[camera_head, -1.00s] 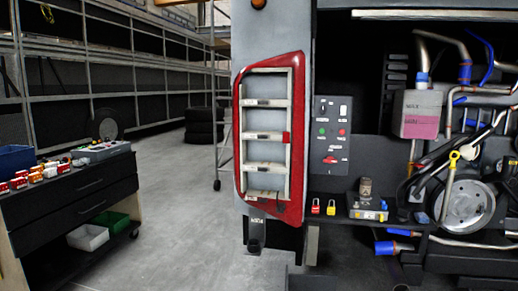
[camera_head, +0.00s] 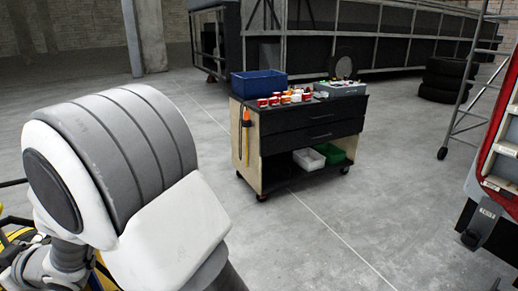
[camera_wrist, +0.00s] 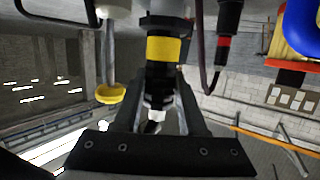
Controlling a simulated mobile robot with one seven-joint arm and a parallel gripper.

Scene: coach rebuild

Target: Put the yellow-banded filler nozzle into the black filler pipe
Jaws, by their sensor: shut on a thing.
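The yellow-banded filler nozzle (camera_wrist: 163,49) shows in the wrist view, a dark cylinder with a broad yellow band and a paler, narrower end below. My gripper (camera_wrist: 160,103) is around it, its two fingers shut on the nozzle from either side. The fingers partly hide the nozzle's lower end. My gripper does not show in the head view, where a grey and white part of my arm fills the left. I cannot make out the black filler pipe in either current view.
In the wrist view, a red-banded black nozzle (camera_wrist: 222,45) hangs right of the held one, and a yellow disc on a pale rod (camera_wrist: 110,93) hangs left. In the head view a black tool cart (camera_head: 305,135) stands mid-floor, with a blue bin (camera_head: 258,84). Grey floor around it is clear.

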